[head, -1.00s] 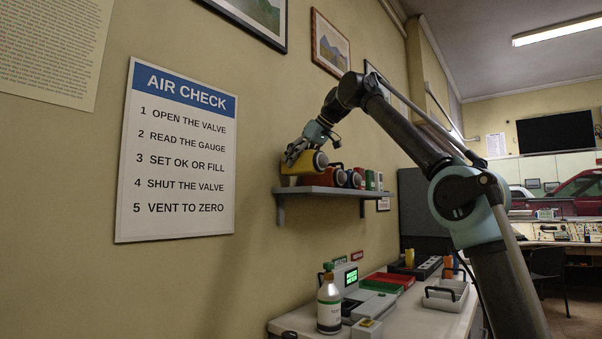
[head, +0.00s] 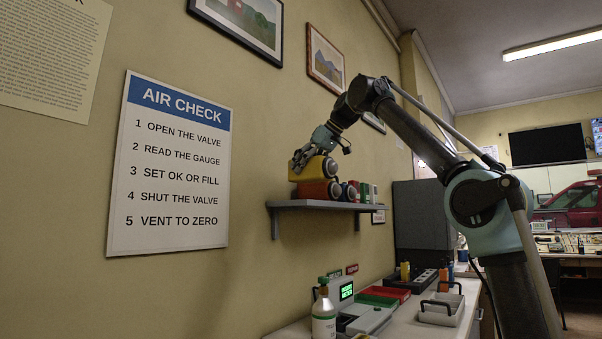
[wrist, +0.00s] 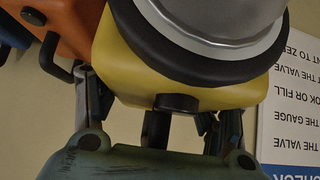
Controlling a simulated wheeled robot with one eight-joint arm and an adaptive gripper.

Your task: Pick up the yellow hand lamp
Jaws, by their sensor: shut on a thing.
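The yellow hand lamp (head: 308,171) is in my gripper (head: 300,163), above the left part of the wall shelf. In the wrist view the lamp (wrist: 190,97) fills the middle, with its dark ring and silver lens end toward the top. My gripper's fingers (wrist: 150,120) are on both sides of its yellow body, shut on it. In the head view an orange-red lamp (head: 314,190) shows just below and behind the yellow one, on the shelf. Its orange body (wrist: 65,30) also shows at the upper left of the wrist view. I cannot tell whether the two lamps touch.
An air check sign (head: 170,165) hangs on the wall at left. Below, a counter carries a green-topped bottle (head: 324,312) and trays (head: 440,308).

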